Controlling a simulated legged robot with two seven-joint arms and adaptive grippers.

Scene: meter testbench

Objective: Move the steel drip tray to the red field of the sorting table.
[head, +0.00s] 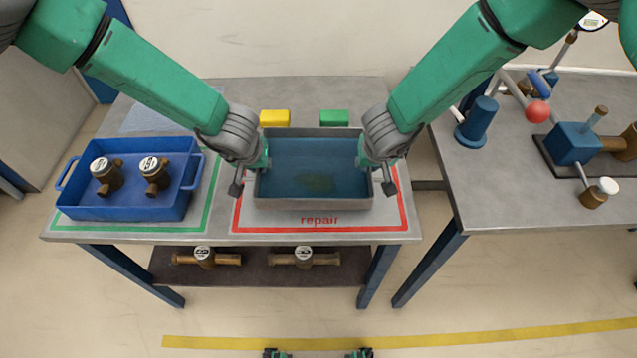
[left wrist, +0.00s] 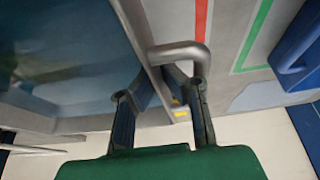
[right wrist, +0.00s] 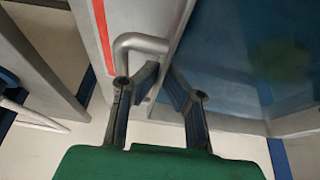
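The steel drip tray (head: 313,204) sits within the red outline marked "repair" on the table (head: 120,232). Its inside is blue with a dark green patch. My left gripper (head: 255,170) is at its left side and my right gripper (head: 375,170) at its right side. In the left wrist view the fingers (left wrist: 160,85) stand apart beside the tray's left handle (left wrist: 178,52). In the right wrist view the fingers (right wrist: 163,82) stand apart beside the right handle (right wrist: 140,42). A gap shows between both finger pairs. Contact with the handles is partly hidden.
A blue crate (head: 128,210) with two meters stands left in the green outline. A yellow block (head: 274,118) and a green block (head: 334,118) lie behind the tray. Meters lie on the lower shelf (head: 255,276). A second bench (head: 500,195) with fittings stands right, across a gap.

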